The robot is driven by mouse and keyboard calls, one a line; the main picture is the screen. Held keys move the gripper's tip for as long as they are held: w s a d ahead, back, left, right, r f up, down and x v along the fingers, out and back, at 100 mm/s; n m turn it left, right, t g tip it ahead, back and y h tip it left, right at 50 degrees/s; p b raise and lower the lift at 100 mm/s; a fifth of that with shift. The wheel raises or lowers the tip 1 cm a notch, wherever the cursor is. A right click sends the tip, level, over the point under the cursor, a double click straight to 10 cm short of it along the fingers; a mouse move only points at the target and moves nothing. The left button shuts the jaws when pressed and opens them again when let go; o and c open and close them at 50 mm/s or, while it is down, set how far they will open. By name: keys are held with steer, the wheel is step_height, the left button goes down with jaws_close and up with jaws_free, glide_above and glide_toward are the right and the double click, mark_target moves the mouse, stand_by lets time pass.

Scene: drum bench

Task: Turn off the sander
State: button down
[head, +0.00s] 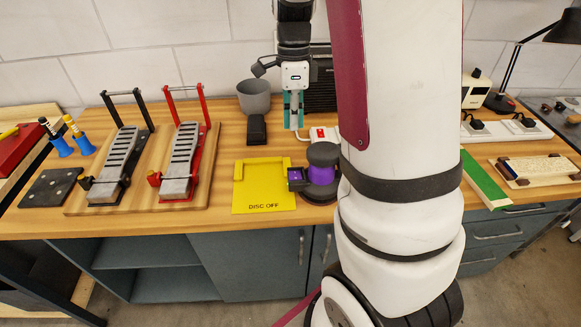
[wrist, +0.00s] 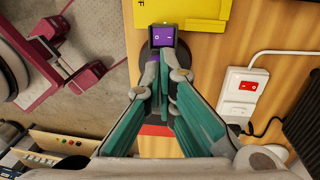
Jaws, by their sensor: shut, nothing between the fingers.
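The sander (head: 322,172), with a purple body and dark round ends, stands on the bench beside a yellow plate marked "DISC OFF" (head: 265,207). A small purple switch box with white marks (head: 296,174) projects from its left side. The box also shows at the top of the wrist view (wrist: 163,37), but its switch position is too small to tell. My gripper (head: 293,126), with teal fingers, is behind and a little left of the sander in the head view. In the wrist view my gripper (wrist: 165,80) is shut and empty, its fingers covering much of the sander.
A white box with a red switch (head: 319,135) and cable sits behind the sander. A grey pot (head: 254,97) and black block (head: 256,130) stand left of my gripper. Two pedals on a wooden board (head: 140,200) are further left. My arm hides the bench right of the sander.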

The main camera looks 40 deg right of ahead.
steer(key=shift+f, duration=0.1)
steer(key=p, duration=0.2)
glide_toward(294, 178)
step_height(294, 178, down, 5)
steer(key=shift+s+f, duration=0.1)
steer(key=shift+s, duration=0.05)
steer(key=shift+f, duration=0.9)
steer(key=shift+s+a+f, duration=0.1)
steer(key=shift+a+f, duration=0.1)
steer(key=shift+f, duration=0.25)
steer(key=shift+s, duration=0.25)
steer(key=shift+f+b, duration=0.1)
steer(key=shift+b, duration=0.2)
